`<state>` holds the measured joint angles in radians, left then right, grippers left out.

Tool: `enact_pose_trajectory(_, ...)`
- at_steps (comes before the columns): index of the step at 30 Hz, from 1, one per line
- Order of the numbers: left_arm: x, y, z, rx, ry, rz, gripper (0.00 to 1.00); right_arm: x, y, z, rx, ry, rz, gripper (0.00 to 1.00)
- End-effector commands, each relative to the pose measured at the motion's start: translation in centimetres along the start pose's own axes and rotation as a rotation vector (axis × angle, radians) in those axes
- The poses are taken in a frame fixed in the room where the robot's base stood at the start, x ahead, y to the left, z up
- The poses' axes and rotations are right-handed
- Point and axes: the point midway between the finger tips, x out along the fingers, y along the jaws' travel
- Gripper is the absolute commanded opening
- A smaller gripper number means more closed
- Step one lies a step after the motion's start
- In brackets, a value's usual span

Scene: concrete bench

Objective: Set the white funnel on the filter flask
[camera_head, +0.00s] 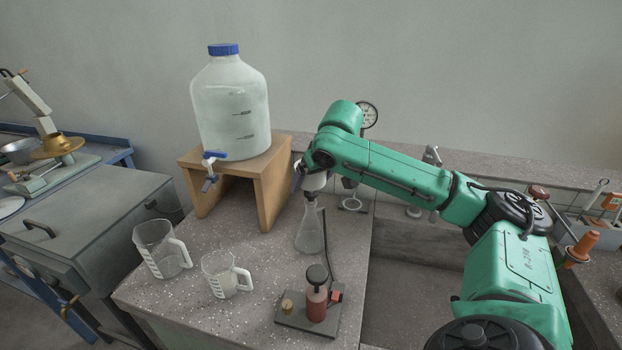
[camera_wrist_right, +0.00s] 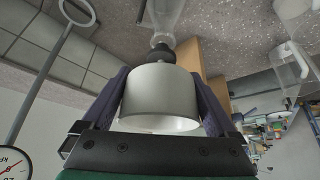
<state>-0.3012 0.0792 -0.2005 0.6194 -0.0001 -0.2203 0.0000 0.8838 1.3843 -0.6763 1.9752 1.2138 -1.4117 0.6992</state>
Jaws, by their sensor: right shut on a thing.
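The white funnel (camera_wrist_right: 160,98) is a wide white cup with a black stopper (camera_wrist_right: 160,54) at its narrow end. My right gripper (camera_wrist_right: 164,92) is shut on it, one finger on each side of the cup. In the head view the funnel (camera_head: 315,182) shows partly under my right gripper (camera_head: 311,178), which hides some of it. The clear filter flask (camera_head: 310,234) stands upright on the bench directly below, and its neck also shows in the wrist view (camera_wrist_right: 164,18). The stopper lines up with the flask mouth; I cannot tell whether it is seated. My left gripper is not in view.
A large water bottle (camera_head: 231,105) stands on a wooden stand (camera_head: 266,190) left of the flask. Two clear jugs (camera_head: 160,250) (camera_head: 226,275) and a small pump-like device (camera_head: 317,300) stand in front. A ring stand (camera_head: 352,204) is right of the flask. A sink (camera_head: 405,270) lies further right.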

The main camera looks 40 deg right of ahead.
Motion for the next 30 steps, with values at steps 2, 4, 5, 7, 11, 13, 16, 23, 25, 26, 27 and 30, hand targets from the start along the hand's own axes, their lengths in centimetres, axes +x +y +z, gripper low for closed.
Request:
enact_pose_trajectory(2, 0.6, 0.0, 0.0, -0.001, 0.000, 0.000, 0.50, 0.8, 0.0, 0.4, 0.000, 0.001, 0.000, 0.31)
enact_pose_trajectory(4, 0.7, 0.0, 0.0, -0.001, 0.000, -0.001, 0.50, 1.1, 0.0, 0.6, 0.000, 0.001, 0.000, 0.31)
enact_pose_trajectory(5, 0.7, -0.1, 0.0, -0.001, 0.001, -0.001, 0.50, 1.1, 0.0, 0.6, 0.000, 0.002, 0.000, 0.31)
enact_pose_trajectory(7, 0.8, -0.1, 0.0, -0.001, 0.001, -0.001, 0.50, 1.2, 0.0, 0.7, 0.000, 0.002, 0.000, 0.31)
enact_pose_trajectory(11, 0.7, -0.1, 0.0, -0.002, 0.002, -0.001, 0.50, 1.2, 0.0, 0.6, 0.000, 0.003, 0.000, 0.31)
enact_pose_trajectory(13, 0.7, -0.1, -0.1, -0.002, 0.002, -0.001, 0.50, 1.2, 0.0, 0.6, 0.000, 0.002, 0.000, 0.31)
enact_pose_trajectory(16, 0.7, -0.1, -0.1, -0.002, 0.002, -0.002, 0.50, 1.2, 0.0, 0.6, 0.000, 0.002, 0.000, 0.31)
enact_pose_trajectory(23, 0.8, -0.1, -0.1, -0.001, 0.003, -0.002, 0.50, 1.4, 0.0, 0.8, 0.000, 0.002, 0.000, 0.31)
enact_pose_trajectory(25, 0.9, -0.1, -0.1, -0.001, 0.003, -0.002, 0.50, 1.5, 0.0, 0.8, 0.000, 0.002, 0.000, 0.31)
enact_pose_trajectory(26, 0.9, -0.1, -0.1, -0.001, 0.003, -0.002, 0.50, 1.5, 0.0, 0.8, 0.000, 0.002, 0.000, 0.31)
enact_pose_trajectory(27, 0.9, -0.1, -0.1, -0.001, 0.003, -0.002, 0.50, 1.6, 0.0, 0.9, 0.000, 0.002, 0.000, 0.31)
enact_pose_trajectory(30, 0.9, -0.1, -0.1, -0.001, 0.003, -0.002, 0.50, 1.7, 0.0, 0.9, 0.000, 0.002, 0.000, 0.31)
